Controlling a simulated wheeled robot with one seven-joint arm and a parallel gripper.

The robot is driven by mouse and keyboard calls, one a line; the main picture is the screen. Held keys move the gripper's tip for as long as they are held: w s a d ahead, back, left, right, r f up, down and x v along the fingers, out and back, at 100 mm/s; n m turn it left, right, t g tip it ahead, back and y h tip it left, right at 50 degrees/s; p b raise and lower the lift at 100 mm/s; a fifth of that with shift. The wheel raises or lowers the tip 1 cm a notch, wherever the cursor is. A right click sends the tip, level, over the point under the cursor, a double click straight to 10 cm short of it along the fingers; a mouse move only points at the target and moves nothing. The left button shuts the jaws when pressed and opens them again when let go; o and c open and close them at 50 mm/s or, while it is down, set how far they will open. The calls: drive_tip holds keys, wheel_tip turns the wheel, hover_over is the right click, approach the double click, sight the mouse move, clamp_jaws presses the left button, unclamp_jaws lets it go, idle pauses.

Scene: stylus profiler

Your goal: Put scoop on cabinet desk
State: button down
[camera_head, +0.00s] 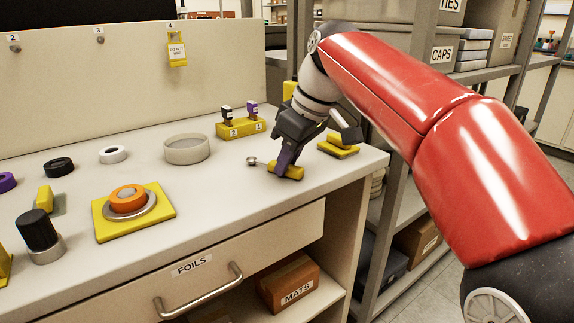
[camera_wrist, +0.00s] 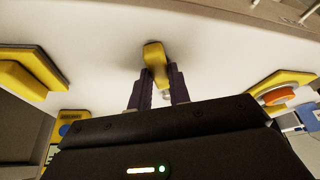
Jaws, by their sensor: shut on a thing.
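The scoop has a small silver bowl (camera_head: 252,161) and a yellow handle (camera_head: 292,172). It is at the right end of the cabinet desk (camera_head: 225,205), on the white top or just above it; I cannot tell which. My gripper (camera_head: 284,168) points down and is shut on the yellow handle. In the wrist view the handle (camera_wrist: 153,52) shows between the two purple fingers of my gripper (camera_wrist: 158,85).
A yellow block (camera_head: 338,150) lies right of my gripper. A yellow stand (camera_head: 240,127) and a round grey dish (camera_head: 187,149) are to the left. A yellow plate with an orange ring (camera_head: 128,197) is nearer the front. Shelves stand at right.

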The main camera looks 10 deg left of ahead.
drive_tip(key=c, duration=1.3)
unclamp_jaws()
drive_tip(key=shift+f, duration=0.1)
drive_tip(key=p+v, duration=0.4)
drive_tip(key=v, duration=0.8)
drive_tip(key=s+d+f+m+t+h, duration=0.2)
drive_tip(key=s+d+f+m, duration=0.5)
drive_tip(key=s+d+f, duration=0.2)
drive_tip(key=s+d+f+m+t+h, duration=0.2)
drive_tip(key=s+d+f+m, duration=0.5)
drive_tip(key=d+f, duration=0.7)
wheel_tip(320, 180, down, 2)
drive_tip(key=shift+s+d+f, duration=0.2)
drive_tip(key=shift+s+d, duration=0.05)
drive_tip(key=shift+s, duration=0.8)
